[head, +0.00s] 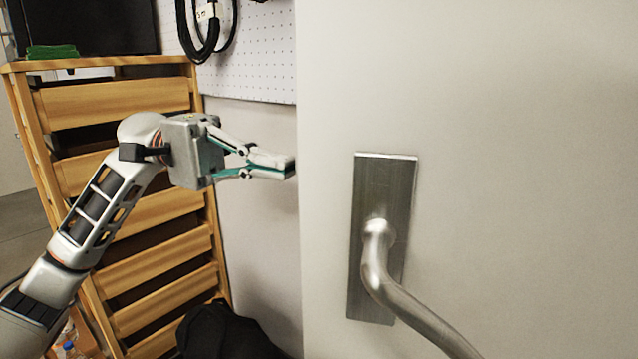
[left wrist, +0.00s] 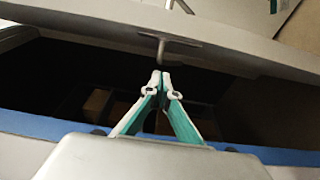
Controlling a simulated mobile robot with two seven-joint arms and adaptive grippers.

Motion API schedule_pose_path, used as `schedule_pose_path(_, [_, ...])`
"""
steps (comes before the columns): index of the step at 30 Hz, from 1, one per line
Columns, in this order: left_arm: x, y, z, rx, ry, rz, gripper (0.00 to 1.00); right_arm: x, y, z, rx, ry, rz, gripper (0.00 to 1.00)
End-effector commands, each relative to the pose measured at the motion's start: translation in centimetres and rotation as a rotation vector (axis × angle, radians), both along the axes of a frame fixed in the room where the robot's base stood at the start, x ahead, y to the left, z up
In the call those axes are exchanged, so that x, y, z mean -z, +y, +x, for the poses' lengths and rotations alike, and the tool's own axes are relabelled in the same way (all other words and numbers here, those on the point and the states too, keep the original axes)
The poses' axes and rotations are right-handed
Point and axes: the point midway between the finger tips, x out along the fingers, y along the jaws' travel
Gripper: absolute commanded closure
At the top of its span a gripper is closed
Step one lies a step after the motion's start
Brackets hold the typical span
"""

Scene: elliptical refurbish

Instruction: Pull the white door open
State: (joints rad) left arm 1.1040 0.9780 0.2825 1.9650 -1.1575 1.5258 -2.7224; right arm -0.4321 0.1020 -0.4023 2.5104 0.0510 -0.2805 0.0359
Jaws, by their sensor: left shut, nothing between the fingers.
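The white door (head: 500,110) fills the right half of the head view. On it is an upright metal plate (head: 384,180) with a bent lever handle (head: 385,280) reaching down and right. My left gripper (head: 293,168) is shut and empty, its fingertips at the door's left edge in the picture, up and left of the plate. I cannot tell whether the tips touch the door or pass behind it. In the left wrist view, the shut fingertips (left wrist: 161,74) point at a pale panel with a metal handle (left wrist: 165,45) just beyond them. My right gripper is not in view.
A wooden slatted cabinet (head: 120,105) stands behind my left arm, with a dark screen (head: 90,25) on top. A white pegboard (head: 255,60) with black cables (head: 205,35) hangs on the wall. A black object (head: 225,335) lies low beside the door.

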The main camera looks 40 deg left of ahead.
Motion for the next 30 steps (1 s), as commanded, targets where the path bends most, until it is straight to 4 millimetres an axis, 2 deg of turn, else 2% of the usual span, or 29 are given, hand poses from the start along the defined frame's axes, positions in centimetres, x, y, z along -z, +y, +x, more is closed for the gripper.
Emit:
schedule_pose_path(15, [-0.3, -9.4, 1.4, 0.004, -0.005, -0.004, 1.00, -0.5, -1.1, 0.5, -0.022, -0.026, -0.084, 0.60])
schedule_pose_path(22, [0.0, -10.4, -1.3, 0.002, 0.001, -0.003, 1.00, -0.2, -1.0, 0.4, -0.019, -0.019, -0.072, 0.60])
schedule_pose_path(30, [0.0, -10.7, -2.2, 0.002, 0.002, -0.003, 1.00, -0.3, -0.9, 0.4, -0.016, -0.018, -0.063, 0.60])
